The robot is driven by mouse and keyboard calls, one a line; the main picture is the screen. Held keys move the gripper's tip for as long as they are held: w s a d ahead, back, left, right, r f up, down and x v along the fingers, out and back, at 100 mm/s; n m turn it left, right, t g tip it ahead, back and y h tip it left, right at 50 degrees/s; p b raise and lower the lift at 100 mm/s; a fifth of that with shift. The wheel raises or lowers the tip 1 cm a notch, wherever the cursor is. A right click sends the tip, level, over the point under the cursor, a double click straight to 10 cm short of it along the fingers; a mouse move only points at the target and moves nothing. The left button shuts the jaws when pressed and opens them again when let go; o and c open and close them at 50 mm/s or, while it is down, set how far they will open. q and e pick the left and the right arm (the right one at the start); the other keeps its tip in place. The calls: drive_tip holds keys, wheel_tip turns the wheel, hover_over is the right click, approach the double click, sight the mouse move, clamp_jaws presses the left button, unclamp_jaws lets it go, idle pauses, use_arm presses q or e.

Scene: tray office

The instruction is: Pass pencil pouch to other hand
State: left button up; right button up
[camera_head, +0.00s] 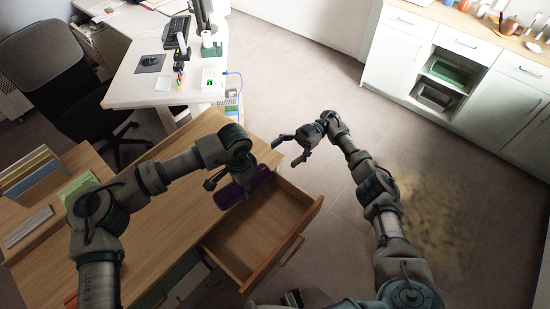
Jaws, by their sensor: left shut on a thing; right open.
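The purple pencil pouch (229,196) is in the middle of the camera_head view, over the back part of the open drawer and the desk edge. My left gripper (240,184) is shut on the pouch from above; its fingers and part of the pouch hide each other. My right gripper (290,151) is open and empty, to the right of and farther back than the pouch, over the floor. Its fingers point left toward the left gripper, and a gap separates it from the pouch.
The open wooden drawer (250,277) stands out below both arms and looks empty. The wooden desk (150,232) holds files at left. A white desk (128,88) with a mouse and keyboard is behind. White cabinets (395,62) stand at right. The floor between is clear.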

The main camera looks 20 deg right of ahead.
sight(257, 172)
drive_tip(key=x, duration=1.1)
drive_tip(key=shift+s+a, duration=0.15)
drive_tip(key=shift+a, duration=0.2)
use_arm(q)
drive_tip(key=shift+d, duration=0.1)
use_arm(e)
drive_tip(key=shift+d, duration=0.1)
drive_tip(key=c, duration=1.3)
use_arm(q)
drive_tip(key=o, duration=1.4)
drive_tip(key=shift+c, duration=0.2)
use_arm(e)
drive_tip(key=shift+c, duration=0.3)
